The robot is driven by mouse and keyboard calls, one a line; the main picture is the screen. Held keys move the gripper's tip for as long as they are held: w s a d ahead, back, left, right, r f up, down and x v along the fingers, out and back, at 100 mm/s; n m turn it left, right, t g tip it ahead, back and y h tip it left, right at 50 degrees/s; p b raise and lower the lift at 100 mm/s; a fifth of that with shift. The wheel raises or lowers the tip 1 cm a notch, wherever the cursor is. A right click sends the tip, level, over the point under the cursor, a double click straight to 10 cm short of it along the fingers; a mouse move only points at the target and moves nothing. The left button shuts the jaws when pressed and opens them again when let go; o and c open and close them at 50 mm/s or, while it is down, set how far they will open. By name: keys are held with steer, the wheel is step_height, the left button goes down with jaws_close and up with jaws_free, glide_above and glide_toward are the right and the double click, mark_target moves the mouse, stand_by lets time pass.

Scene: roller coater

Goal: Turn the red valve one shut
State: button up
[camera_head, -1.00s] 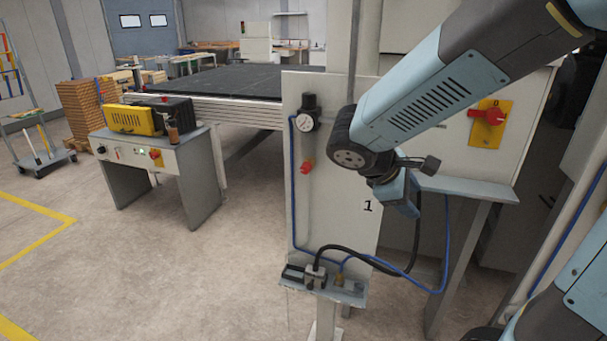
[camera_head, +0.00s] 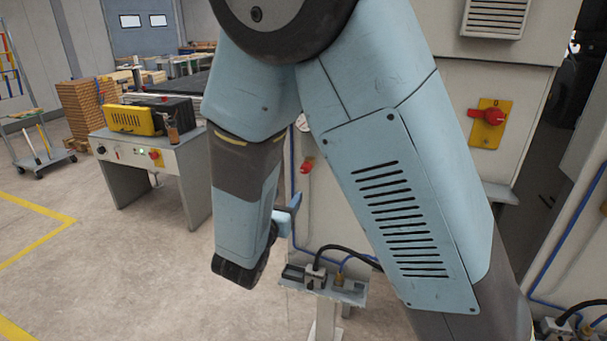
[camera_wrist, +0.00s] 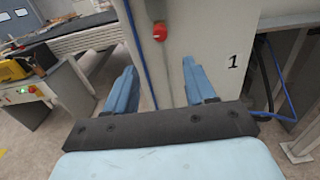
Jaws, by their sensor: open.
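The red valve (camera_head: 307,165) is on the pale panel marked 1, below a round gauge that my arm mostly hides in the head view. In the wrist view the red valve (camera_wrist: 160,32) shows near the top centre, beyond my gripper and a little above the gap between its fingers. My gripper (camera_wrist: 162,85) is open and empty, with its two blue fingers spread apart and pointing toward the panel. In the head view only a blue finger (camera_head: 290,212) shows clearly, below and left of the valve. The gripper is apart from the valve.
A shelf (camera_head: 345,290) with fittings and hoses juts out below the panel. A control desk (camera_head: 150,165) with a yellow case stands at left. A red rotary switch (camera_head: 492,117) on a yellow plate is on the cabinet at right. The floor at left is open.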

mark_target(304, 172)
steer(key=x, duration=1.3)
steer(key=shift+w+d, duration=0.1)
steer(key=shift+w, duration=0.2)
steer(key=shift+c, duration=0.2)
jaws_close()
